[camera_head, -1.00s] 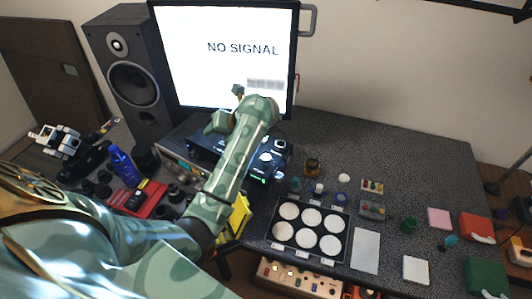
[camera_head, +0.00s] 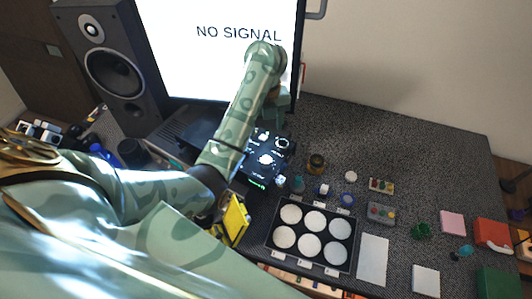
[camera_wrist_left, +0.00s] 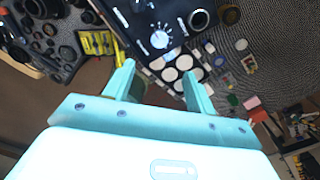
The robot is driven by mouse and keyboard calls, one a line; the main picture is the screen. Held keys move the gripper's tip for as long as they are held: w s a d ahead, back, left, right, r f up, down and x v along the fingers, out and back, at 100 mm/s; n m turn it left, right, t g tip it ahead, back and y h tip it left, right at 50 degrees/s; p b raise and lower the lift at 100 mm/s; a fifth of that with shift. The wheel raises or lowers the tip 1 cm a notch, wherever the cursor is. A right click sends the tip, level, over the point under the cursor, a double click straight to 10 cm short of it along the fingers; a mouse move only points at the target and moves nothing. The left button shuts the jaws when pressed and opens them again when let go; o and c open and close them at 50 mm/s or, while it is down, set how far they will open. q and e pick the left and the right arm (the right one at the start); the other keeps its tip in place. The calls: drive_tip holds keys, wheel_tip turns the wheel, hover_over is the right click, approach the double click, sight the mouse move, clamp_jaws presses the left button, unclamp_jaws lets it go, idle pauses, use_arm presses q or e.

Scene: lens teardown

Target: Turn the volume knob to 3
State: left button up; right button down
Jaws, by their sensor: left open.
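A black device with lit panel markings (camera_head: 252,170) stands in front of the monitor. My left gripper (camera_wrist_left: 160,70) is open and empty, above and apart from the panel. In the head view my left gripper (camera_head: 276,112) hangs behind the knobs, partly hidden.
The monitor (camera_head: 225,70) reads "NO SIGNAL" close behind my left arm. A speaker (camera_head: 105,65) stands left. A black tray of white discs (camera_head: 268,236), small jars and a grey button box (camera_head: 381,213) are right of the device. The table's back right is clear.

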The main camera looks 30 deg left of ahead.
use_arm(q)
drive_tip(key=b, duration=0.3)
approach(266, 160)
wheel_tip(266, 160, down, 7)
drive_tip(key=b, duration=0.7)
drive_tip(key=shift+f+b, duration=0.3)
drive_tip(key=shift+f, duration=0.5)
use_arm(e)
wheel_tip(266, 160, down, 12)
drive_tip(key=s, duration=0.1)
drive_tip(key=shift+s+r, duration=0.15)
drive_tip(key=shift+s, duration=0.1)
use_arm(q)
drive_tip(key=c, duration=1)
use_arm(e)
drive_tip(key=shift+s+d, duration=0.1)
drive_tip(key=shift+d, duration=0.1)
